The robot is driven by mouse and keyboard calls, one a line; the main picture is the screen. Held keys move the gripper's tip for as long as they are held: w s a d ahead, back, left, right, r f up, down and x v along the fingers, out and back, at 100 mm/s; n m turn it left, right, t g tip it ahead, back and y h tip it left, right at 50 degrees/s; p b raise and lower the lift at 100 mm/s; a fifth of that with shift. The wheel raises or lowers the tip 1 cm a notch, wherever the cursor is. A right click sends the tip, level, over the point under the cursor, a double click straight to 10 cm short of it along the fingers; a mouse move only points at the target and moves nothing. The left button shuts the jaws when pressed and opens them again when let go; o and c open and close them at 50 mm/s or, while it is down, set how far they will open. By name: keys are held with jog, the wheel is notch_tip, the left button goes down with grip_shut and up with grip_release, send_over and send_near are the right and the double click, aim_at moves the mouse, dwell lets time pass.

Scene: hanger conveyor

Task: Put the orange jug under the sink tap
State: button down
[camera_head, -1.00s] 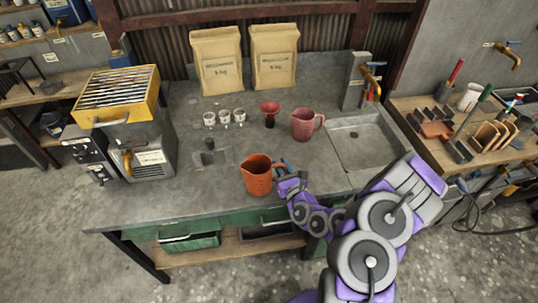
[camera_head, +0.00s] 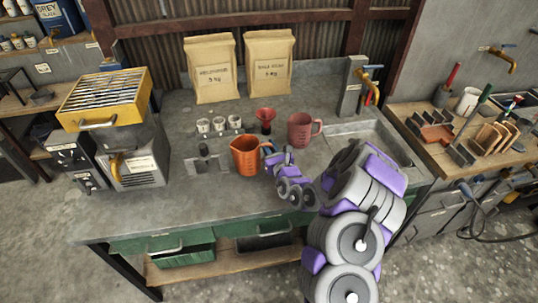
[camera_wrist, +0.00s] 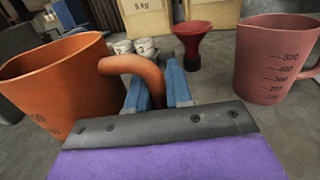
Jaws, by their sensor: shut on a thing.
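The orange jug (camera_head: 245,157) is upright over the middle of the grey workbench; I cannot tell whether its base touches the top. My gripper (camera_head: 270,152) is at its right side, shut on the jug's handle. In the wrist view the orange jug (camera_wrist: 58,85) fills the left, and the blue fingers of my gripper (camera_wrist: 158,86) are on both sides of the curved handle. The sink (camera_head: 365,137) is a shallow basin at the bench's right end, partly hidden by my arm. The tap (camera_head: 372,76), brass with a blue handle, is on a grey post at the sink's back left.
A dull red jug (camera_head: 300,130) stands between the orange jug and the sink. A red funnel (camera_head: 265,118) and several small white cups (camera_head: 219,125) stand behind. Two paper sacks (camera_head: 268,62) are at the back. A yellow-topped machine (camera_head: 108,100) stands at left.

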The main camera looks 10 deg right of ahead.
notch_tip(320, 180, down, 4)
jog(key=shift+w+r+b, duration=0.15)
jog(key=shift+b, duration=0.65)
jog(key=shift+r, duration=0.1)
jog(key=c, duration=1)
grip_release()
jog(key=shift+c, duration=0.2)
